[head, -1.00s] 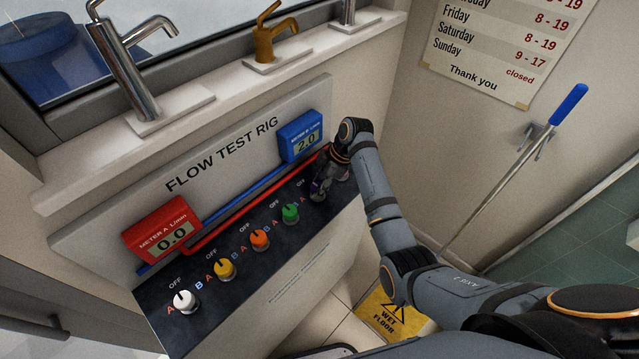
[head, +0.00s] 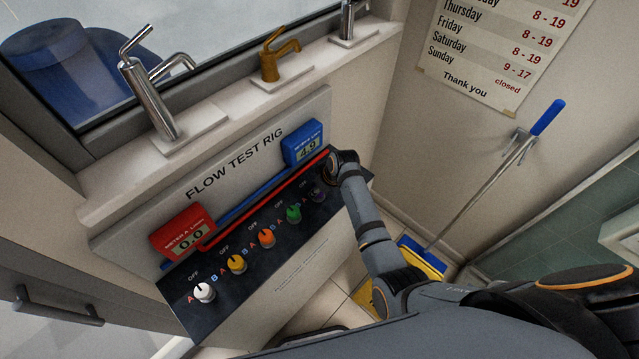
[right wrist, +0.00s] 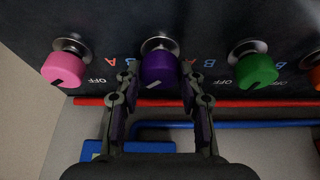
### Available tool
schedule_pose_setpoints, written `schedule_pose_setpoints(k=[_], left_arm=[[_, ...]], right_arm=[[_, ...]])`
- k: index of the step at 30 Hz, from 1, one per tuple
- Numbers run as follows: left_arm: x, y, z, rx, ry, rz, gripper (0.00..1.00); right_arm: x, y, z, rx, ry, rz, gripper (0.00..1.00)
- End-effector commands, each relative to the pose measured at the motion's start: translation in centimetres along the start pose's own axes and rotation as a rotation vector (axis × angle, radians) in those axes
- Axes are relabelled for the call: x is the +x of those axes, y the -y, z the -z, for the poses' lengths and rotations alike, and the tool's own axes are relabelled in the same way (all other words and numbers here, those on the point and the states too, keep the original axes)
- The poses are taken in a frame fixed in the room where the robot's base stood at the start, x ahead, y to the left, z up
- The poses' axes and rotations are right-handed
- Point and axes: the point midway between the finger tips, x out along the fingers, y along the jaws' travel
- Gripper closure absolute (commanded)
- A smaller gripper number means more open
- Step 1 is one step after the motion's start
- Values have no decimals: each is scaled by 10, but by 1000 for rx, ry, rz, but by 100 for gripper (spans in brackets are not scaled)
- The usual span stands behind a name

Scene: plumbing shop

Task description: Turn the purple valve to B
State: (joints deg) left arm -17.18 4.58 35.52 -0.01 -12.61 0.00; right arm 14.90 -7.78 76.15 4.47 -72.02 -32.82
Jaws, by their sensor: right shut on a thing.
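The purple valve (right wrist: 158,68) is a round knob on the dark panel of the flow test rig. It sits between a pink knob (right wrist: 68,68) and a green knob (right wrist: 257,70) in the right wrist view. Its pale pointer mark faces down and slightly left there. A blue B shows left of it. My right gripper (right wrist: 158,82) is shut on the purple valve, one finger on each side. In the head view the purple valve (head: 318,195) is partly hidden by my right gripper. The blue meter B (head: 304,149) reads 4.9. My left gripper is not in view.
White (head: 204,292), yellow (head: 236,264) and orange (head: 267,238) knobs line the panel to the left. The red meter A (head: 182,236) reads 0.0. Taps stand on the ledge above.

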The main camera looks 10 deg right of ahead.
Motion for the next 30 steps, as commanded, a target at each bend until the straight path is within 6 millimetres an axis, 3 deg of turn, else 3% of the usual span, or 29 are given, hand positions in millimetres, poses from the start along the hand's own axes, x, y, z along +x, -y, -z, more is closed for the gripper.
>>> schedule_pose_setpoints(k=[6, 25, 26, 30], left_arm=[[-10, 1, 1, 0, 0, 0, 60], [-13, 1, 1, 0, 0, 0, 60], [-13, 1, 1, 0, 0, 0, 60], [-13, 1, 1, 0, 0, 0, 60]], right_arm=[[-2, 0, 1, 81, -1, -35, 93], [0, 0, 1, 123, -1, -53, 93], [0, 0, 1, 123, -1, -53, 59], [0, 0, 1, 123, -1, -52, 40]])
